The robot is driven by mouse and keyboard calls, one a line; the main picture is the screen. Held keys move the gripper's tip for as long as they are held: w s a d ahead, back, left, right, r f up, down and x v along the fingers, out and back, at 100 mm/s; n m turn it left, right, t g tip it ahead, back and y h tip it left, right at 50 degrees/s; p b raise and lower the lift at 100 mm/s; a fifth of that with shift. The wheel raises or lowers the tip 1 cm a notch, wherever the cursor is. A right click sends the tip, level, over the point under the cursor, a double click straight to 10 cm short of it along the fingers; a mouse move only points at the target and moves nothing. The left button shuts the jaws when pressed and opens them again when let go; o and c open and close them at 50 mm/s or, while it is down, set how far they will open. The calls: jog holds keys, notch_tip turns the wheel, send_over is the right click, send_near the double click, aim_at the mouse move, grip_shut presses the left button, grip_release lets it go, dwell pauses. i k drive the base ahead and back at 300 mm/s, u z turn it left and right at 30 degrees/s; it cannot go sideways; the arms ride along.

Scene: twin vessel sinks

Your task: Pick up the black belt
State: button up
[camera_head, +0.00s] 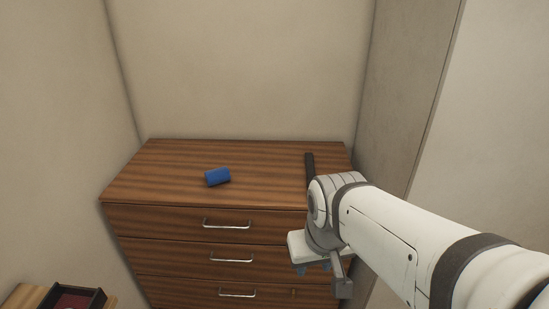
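A dark, narrow strip that looks like the black belt (310,162) lies on the right part of the wooden dresser top. Its near end is hidden behind my arm's wrist. My gripper (314,267) hangs in front of the dresser's right side, below and nearer than the strip, and does not appear to touch it.
A blue cylinder-like object (217,177) lies on the dresser top (165,185), left of the strip. Drawers with metal handles (228,224) face me. Walls close in behind and at both sides. A dark tray (75,299) sits on wood at bottom left.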

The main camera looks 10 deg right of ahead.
aim_at(310, 164)
jog(key=z, duration=0.2)
jog(key=i, duration=0.85)
jog(key=u, duration=0.15)
